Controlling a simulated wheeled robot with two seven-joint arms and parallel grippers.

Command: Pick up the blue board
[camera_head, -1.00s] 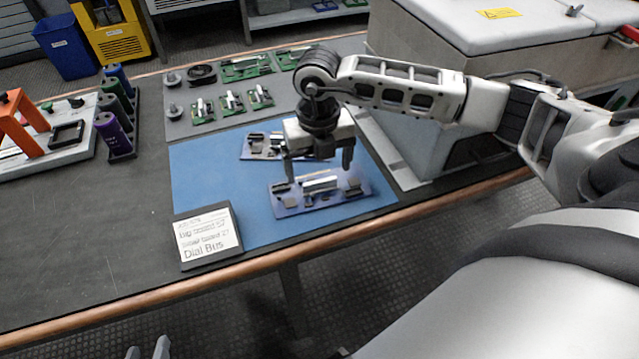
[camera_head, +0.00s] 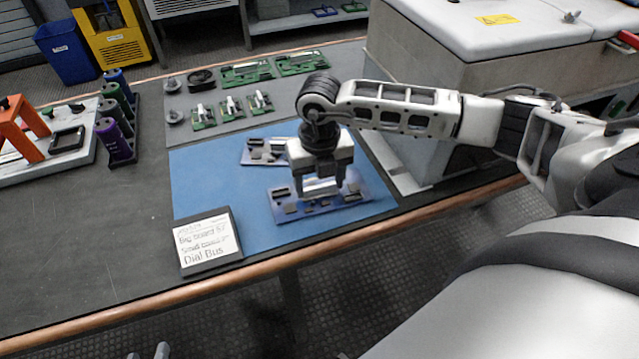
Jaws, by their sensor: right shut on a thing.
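The front blue board (camera_head: 290,208), blue-violet with dark parts and a silver block, lies on the blue mat (camera_head: 210,190). My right gripper (camera_head: 320,190) is over its middle, pointing down, shut on the silver block (camera_head: 319,187) of the board. The gripper's fingers and body hide part of the board. I cannot tell any gap between board and mat. A second, similar blue board (camera_head: 254,157) lies behind, partly hidden by the gripper. My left gripper (camera_head: 148,354) shows only its two fingertips at the bottom edge, apart, with nothing seen between them.
A label stand (camera_head: 208,240) is at the mat's front left. Several green boards (camera_head: 232,105) lie on a grey mat behind. Capacitors in a rack (camera_head: 115,140) and an orange frame (camera_head: 18,130) are at left. A large grey cabinet (camera_head: 440,90) is at right.

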